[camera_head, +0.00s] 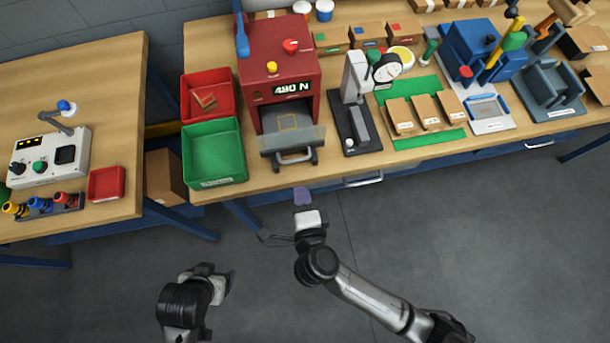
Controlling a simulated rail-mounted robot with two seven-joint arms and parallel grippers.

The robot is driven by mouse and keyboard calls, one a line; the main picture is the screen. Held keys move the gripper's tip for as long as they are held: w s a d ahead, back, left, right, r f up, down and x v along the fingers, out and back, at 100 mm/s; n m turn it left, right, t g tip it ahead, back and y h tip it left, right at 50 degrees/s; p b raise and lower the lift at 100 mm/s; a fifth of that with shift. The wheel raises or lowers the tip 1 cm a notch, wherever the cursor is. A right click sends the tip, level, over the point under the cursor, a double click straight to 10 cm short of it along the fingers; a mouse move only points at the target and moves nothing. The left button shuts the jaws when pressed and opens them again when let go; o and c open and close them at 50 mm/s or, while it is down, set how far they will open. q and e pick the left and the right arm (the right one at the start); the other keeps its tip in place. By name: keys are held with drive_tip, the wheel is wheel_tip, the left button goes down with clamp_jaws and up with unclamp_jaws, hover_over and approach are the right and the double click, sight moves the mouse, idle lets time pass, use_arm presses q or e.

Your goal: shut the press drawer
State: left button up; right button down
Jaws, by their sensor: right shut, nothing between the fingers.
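The red press (280,60) stands on the bench, with a display reading about 480 N on its front. Its drawer (291,158) sticks out at the bottom front, with a grey handle near the bench's front edge. A clear guard panel above the drawer partly covers it. My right gripper (303,196) is in front of the bench edge, just below the drawer handle in the picture and apart from it. It is shut and empty, with purplish fingertips. My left gripper (222,280) is lower left, over the floor, away from the press. Its fingers are too unclear to read.
A green bin (213,178) and a red bin (188,88) stand left of the press. A dial gauge stand (350,115) stands close on its right. A side table (122,110) is at the left. The grey floor before the bench is clear.

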drive_tip(key=b+x, duration=0.1)
drive_tip(key=x, duration=0.6)
drive_tip(key=shift+w+f, duration=0.1)
drive_tip(key=shift+w, duration=0.2)
